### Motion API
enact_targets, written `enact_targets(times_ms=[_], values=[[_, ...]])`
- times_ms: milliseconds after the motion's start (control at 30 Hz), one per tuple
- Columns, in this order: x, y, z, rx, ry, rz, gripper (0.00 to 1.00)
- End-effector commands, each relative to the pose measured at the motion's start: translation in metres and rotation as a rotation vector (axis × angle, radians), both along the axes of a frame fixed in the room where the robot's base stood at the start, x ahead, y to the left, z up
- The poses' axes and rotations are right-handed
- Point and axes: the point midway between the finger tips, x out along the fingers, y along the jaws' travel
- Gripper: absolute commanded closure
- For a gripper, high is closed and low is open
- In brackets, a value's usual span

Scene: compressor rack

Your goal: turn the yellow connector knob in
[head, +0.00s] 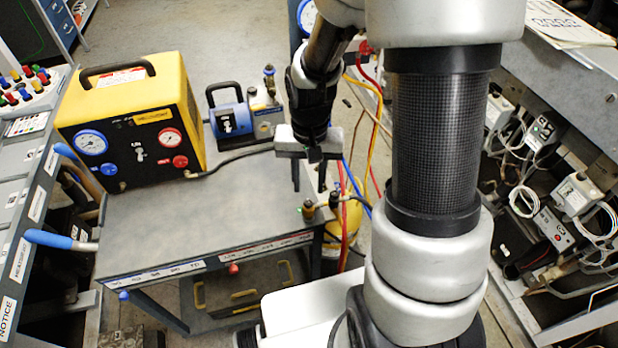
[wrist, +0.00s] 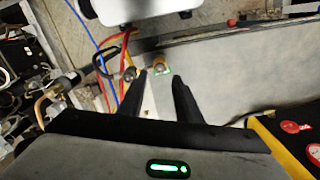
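My gripper (head: 309,186) hangs over the right end of the grey cart, fingers pointing down, open and empty. In the wrist view its two dark fingers (wrist: 160,80) are apart. A small brass-yellow knob (head: 309,208) with a green base stands near the cart's right edge, just below the fingertips in the head view. In the wrist view this knob (wrist: 160,62) shows just beyond the gap between the fingertips, apart from them. A second metal fitting (head: 334,200) with a hose stands to its right; it also shows left of the fingers in the wrist view (wrist: 129,73).
A yellow recovery unit (head: 130,120) with gauges and a blue pump (head: 232,118) stand on the cart (head: 220,225). Red, blue and yellow hoses (head: 362,150) hang at the cart's right side. The cart's front middle is clear. Racks with wiring stand at right.

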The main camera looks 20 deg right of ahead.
Motion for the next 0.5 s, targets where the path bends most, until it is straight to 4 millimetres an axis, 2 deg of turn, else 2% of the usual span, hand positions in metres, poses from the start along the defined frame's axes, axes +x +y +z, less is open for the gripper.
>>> enact_targets(times_ms=[33,400,500], values=[[0.0,0.0,-0.016,0.0,0.001,-0.001,0.69],[0.0,0.001,-0.072,0.0,0.001,-0.003,0.69],[-0.001,0.0,-0.063,0.002,0.0,0.147,0.69]])
